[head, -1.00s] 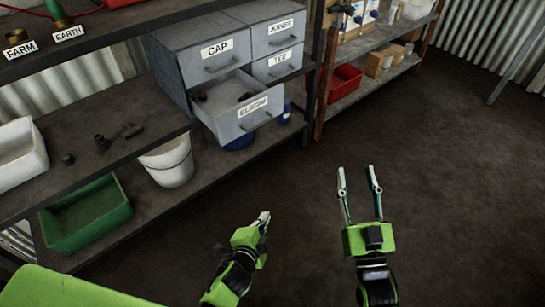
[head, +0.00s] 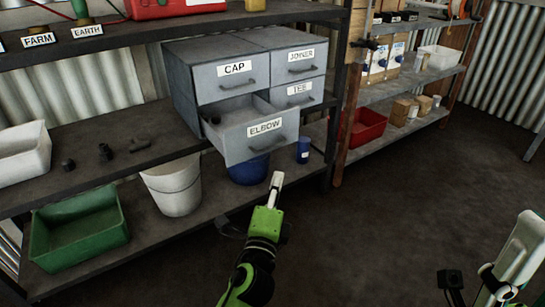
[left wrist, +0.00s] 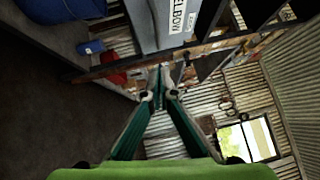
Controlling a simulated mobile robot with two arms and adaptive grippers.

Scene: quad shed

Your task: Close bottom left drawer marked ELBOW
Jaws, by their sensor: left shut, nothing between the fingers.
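The grey drawer marked ELBOW (head: 262,135) is at the bottom left of a four-drawer cabinet (head: 190,85) on the shelf. It is pulled out, with dark fittings (head: 214,121) inside. My left gripper (head: 277,178) is shut and empty, pointing up, and appears in front of and below the drawer, apart from it. In the left wrist view the ELBOW front (left wrist: 178,18) shows at the top, beyond the shut fingertips (left wrist: 160,92). Part of my right gripper (head: 520,250) shows large at the lower right edge; its jaws are not clear.
Below the drawer are a blue container (head: 248,170), a blue can (head: 303,150) and a white bucket (head: 174,186). A shelf post (head: 348,125) stands right of the cabinet. Loose fittings (head: 105,152) lie left on the shelf. The floor (head: 400,205) ahead is clear.

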